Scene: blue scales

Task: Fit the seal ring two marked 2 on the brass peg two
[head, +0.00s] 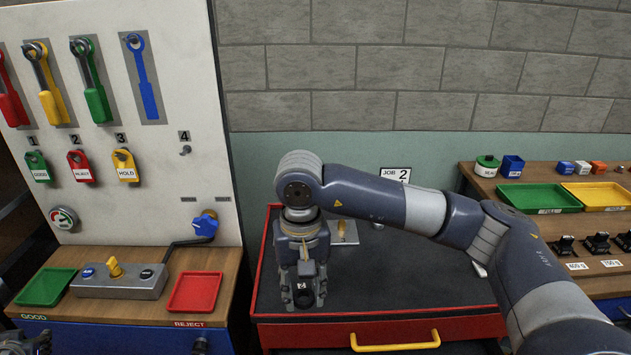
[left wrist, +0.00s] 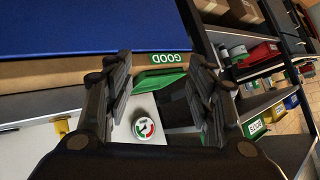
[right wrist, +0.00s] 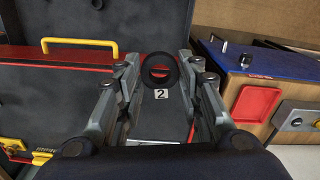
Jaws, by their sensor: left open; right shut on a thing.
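A black seal ring (right wrist: 147,72) with a white tag marked 2 shows between the fingertips in the right wrist view. My right gripper (head: 304,292) points down and is shut on this ring, holding it over the grey-topped bench (head: 400,275). A brass-coloured upright (head: 342,227) on a pale plate stands behind the gripper in the head view. It is partly hidden, and I cannot tell which peg it is. The ring is apart from it. My left gripper (left wrist: 165,90) is open and empty in the left wrist view, near the GOOD label.
A JOB 2 card (head: 395,175) stands at the bench's back. A tool board (head: 150,150) stands left, above a green tray (head: 46,288), a red tray (head: 195,293) and a switch box (head: 120,283). Trays and black weights fill the right shelf. The bench's front is mostly clear.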

